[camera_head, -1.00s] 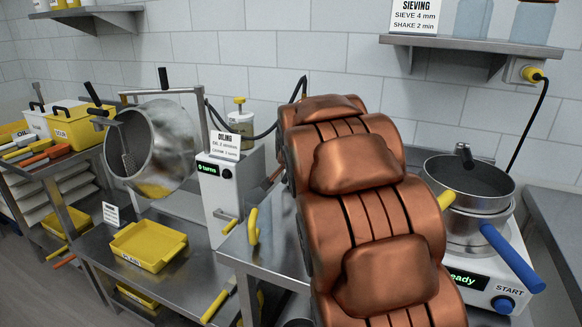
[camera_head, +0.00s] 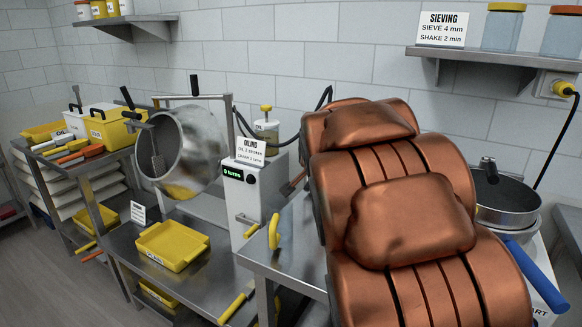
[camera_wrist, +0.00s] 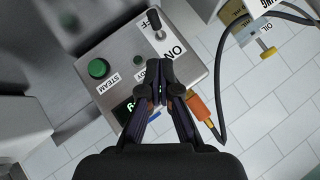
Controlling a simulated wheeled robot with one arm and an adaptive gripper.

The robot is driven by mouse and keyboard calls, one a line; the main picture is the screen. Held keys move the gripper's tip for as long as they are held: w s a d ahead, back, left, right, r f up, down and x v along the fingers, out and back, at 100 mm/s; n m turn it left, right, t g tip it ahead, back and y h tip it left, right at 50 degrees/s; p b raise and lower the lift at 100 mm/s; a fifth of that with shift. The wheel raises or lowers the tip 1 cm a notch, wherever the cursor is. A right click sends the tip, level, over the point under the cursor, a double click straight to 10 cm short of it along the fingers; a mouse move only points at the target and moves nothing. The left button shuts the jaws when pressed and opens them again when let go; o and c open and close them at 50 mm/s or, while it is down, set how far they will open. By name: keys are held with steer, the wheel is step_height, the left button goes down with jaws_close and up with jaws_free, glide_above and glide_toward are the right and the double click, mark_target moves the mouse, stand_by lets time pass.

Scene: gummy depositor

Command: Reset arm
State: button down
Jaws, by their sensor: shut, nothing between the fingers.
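My gripper (camera_wrist: 154,82) shows in the wrist view with its fingertips together and nothing between them. It is in front of a grey control box with a green button (camera_wrist: 98,69), a toggle switch marked ON and OFF (camera_wrist: 153,25) and a STEAM label. The fingers partly cover the box's display. In the head view my copper-coloured arm fills the middle right and my gripper is hidden.
A steel drum (camera_head: 190,150) stands beside the white oiling unit (camera_head: 255,195). A yellow tray (camera_head: 172,247) sits on the steel bench. The sieve stack (camera_head: 505,200) with a blue handle is partly behind my arm. A wall shelf (camera_head: 490,49) is at upper right.

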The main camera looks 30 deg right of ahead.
steer(key=s+a+f+n+g+y+p, duration=0.2)
steer(key=s+a+f+n+g+p, duration=0.15)
steer(key=s+a, duration=0.6)
steer(key=s+a+f+n+g+y+p, duration=0.25)
steer(key=s+a+n, duration=0.25)
steer(key=s+a, duration=0.4)
steer(key=s+a+n+g+p, duration=0.1)
steer(key=s+a+n+g, duration=0.1)
steer(key=s, duration=0.8)
steer(key=s+a+n+g+p, duration=0.2)
steer(key=s+a+n, duration=0.1)
steer(key=s, duration=0.6)
steer(key=shift+s+f+n+g, duration=0.25)
steer(key=shift+s+n+g, duration=0.15)
steer(key=shift+n, duration=0.25)
